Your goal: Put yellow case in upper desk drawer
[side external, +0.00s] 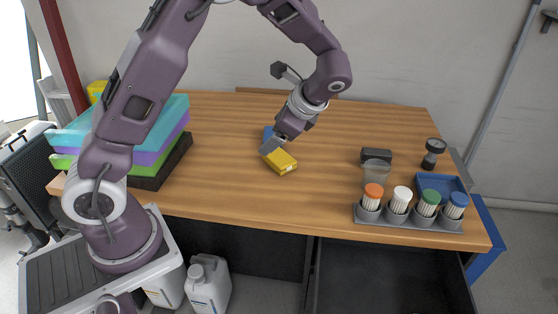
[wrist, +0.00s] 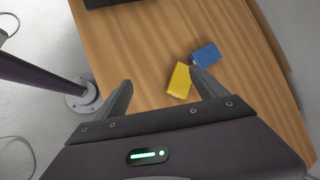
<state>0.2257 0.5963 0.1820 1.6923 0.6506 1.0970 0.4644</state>
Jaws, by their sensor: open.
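The yellow case (side external: 281,162) lies on the wooden desk (side external: 220,185), near the middle. It also shows in the wrist view (wrist: 179,81), close beside the right finger, which partly overlaps it. My gripper (side external: 270,147) is open and empty, pointing down just over or beside the case. I cannot tell whether a finger touches the case. A desk drawer (side external: 385,275) stands pulled out below the front right of the desk; its inside is dark.
A blue box (wrist: 206,54) lies right behind the yellow case. A grey rack (side external: 408,220) with several capped containers stands at the front right, near a blue tray (side external: 440,185). Stacked coloured trays (side external: 150,150) stand at the left. The front middle of the desk is clear.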

